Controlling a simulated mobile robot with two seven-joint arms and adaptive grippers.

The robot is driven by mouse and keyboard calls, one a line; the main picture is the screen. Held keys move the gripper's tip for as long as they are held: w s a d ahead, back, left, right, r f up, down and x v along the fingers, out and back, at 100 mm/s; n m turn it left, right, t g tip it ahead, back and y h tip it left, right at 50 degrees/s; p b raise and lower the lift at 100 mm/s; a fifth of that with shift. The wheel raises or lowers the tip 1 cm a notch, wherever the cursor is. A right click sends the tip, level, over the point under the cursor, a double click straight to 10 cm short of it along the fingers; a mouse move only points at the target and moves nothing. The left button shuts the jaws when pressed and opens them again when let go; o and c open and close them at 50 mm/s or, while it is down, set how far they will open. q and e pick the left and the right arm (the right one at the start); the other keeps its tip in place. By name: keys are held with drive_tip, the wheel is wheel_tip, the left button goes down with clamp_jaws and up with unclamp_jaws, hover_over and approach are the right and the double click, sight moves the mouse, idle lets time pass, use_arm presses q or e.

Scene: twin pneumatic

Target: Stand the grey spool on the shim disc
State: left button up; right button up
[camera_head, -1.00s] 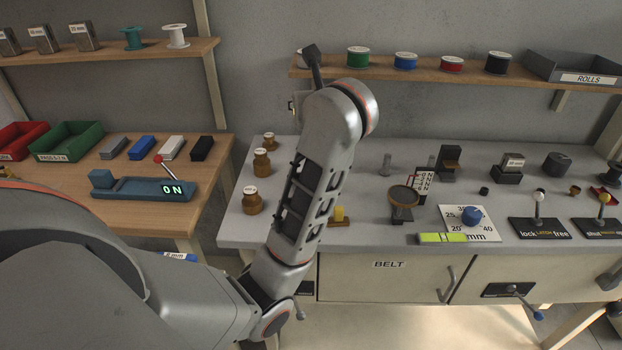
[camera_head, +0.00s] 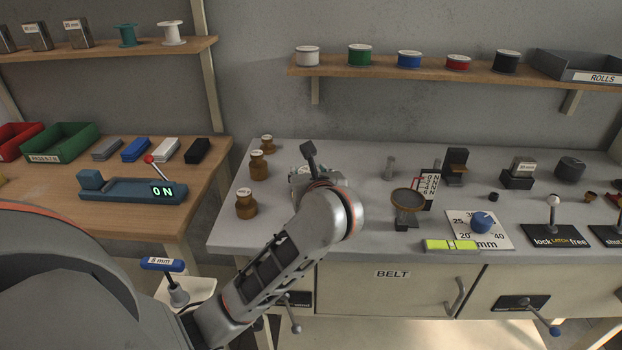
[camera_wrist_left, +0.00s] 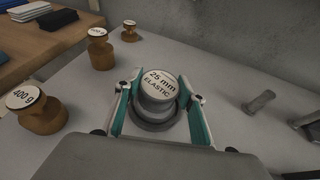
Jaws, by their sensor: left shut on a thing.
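A grey spool (camera_wrist_left: 157,90) with a white top labelled "25 mm ELASTIC" stands upright between the teal-padded fingers of my left gripper (camera_wrist_left: 158,98). The gripper is shut on it. A darker grey round rim (camera_wrist_left: 158,120) shows beneath the spool; I cannot tell whether this is the spool's lower flange or the shim disc. In the head view my left gripper (camera_head: 308,177) is low over the back left part of the grey bench, and my arm hides most of the spool. My right gripper is not in view.
Several brown labelled weights (camera_head: 258,166) stand to the left of the gripper. A small grey bobbin-shaped piece (camera_head: 390,167) and a round-topped stand (camera_head: 407,203) are to its right. A shelf (camera_head: 420,69) with spools runs above. The bench between is clear.

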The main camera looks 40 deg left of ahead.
use_arm(q)
drive_tip(key=shift+f, duration=0.45)
drive_tip(key=shift+f, duration=0.1)
drive_tip(key=shift+f, duration=0.15)
drive_tip(key=o, duration=1.2)
